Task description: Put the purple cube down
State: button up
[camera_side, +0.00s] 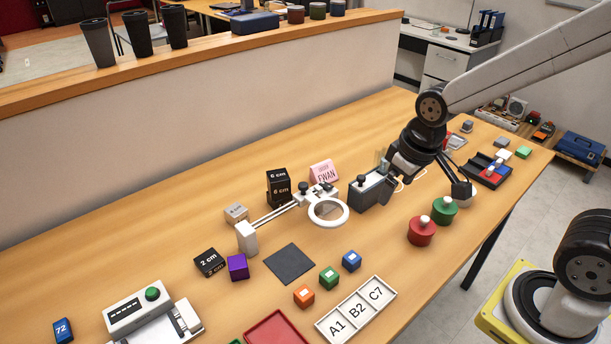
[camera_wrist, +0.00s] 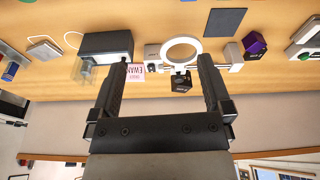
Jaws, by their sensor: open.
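The purple cube (camera_side: 238,267) rests on the wooden table, just right of the black 2 cm block (camera_side: 209,262) and left of a dark square mat (camera_side: 289,264). The cube also shows at the upper right of the wrist view (camera_wrist: 255,44), where the dark mat (camera_wrist: 225,22) is near it. My gripper (camera_wrist: 163,66) is open, with nothing between its two fingers. In the side view my gripper (camera_side: 460,188) is over the right part of the table, well away from the cube.
A ring magnifier (camera_side: 328,211) on an arm stands between the cube and a dark grey box (camera_side: 370,188). Orange (camera_side: 304,295), green (camera_side: 329,277) and blue (camera_side: 351,260) cubes lie near the A1-B2-C7 tray (camera_side: 357,308). Red (camera_side: 422,231) and green (camera_side: 444,211) knobbed cylinders stand near my gripper.

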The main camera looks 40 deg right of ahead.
jog(key=w+a+r+n+g, duration=0.1)
jog(key=w+a+r+n, duration=0.1)
jog(key=w+a+n, duration=0.65)
jog(key=n+g, duration=0.2)
jog(key=n, duration=0.2)
send_near(237, 261)
jog(key=shift+s+f, duration=0.2)
jog(key=shift+f, duration=5.45)
grip_shut()
jog(key=shift+r, duration=0.15)
